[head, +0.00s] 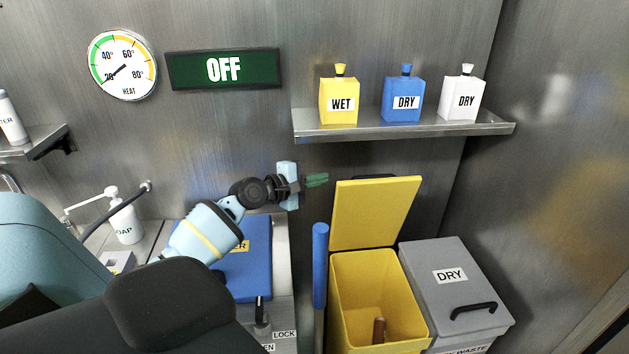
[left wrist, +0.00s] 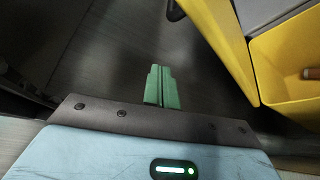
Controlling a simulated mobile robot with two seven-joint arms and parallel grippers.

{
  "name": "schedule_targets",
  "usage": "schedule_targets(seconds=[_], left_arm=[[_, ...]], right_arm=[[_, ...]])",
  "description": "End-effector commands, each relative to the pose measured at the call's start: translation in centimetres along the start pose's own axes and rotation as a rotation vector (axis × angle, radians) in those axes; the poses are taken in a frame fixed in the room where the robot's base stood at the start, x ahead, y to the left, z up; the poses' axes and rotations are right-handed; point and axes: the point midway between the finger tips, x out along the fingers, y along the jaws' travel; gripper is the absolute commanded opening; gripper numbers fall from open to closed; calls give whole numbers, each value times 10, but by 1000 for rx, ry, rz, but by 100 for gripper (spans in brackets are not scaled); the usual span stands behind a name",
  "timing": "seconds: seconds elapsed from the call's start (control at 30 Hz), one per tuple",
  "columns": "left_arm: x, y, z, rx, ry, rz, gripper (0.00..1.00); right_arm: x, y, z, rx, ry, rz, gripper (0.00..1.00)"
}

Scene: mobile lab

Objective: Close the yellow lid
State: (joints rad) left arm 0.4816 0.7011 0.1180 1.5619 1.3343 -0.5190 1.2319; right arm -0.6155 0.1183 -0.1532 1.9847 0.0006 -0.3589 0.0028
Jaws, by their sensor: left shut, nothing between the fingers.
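The yellow lid (head: 375,212) stands raised, nearly upright, at the back of the open yellow bin (head: 363,270). A brown cylindrical thing (head: 379,330) is inside the bin. My left gripper (head: 317,180) is shut and empty, its green fingers pointing right, just left of the lid's upper left edge and apparently apart from it. In the left wrist view the shut green fingers (left wrist: 161,87) are at the centre, and a yellow panel (left wrist: 215,40) rises to their right, with the brown thing (left wrist: 312,73) at the right edge. My right gripper is out of view.
A grey bin (head: 455,285) with a closed lid marked DRY stands right of the yellow bin. A blue upright bar (head: 320,265) stands at its left. A shelf (head: 400,129) above holds yellow, blue and white containers. A blue lid (head: 248,262) lies below my left arm.

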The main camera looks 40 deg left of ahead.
Motion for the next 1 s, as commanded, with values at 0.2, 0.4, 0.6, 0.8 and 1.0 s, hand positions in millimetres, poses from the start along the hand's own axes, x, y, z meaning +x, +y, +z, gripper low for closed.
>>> schedule_targets(seconds=[0.2, 0.4, 0.6, 0.8, 1.0], left_arm=[[31, -1, 0, -1, 0, 0, 0], [53, -1, 0, 0, 0, -1, 0], [67, 0, 3, 1, -1, -2, 0], [58, 8, 23, 4, -4, 7, 0], [54, 5, 36, 3, -2, 4, 0]], right_arm=[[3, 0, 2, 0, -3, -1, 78], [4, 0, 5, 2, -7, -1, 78], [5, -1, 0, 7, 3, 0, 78], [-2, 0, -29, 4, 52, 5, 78], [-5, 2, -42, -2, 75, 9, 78]])
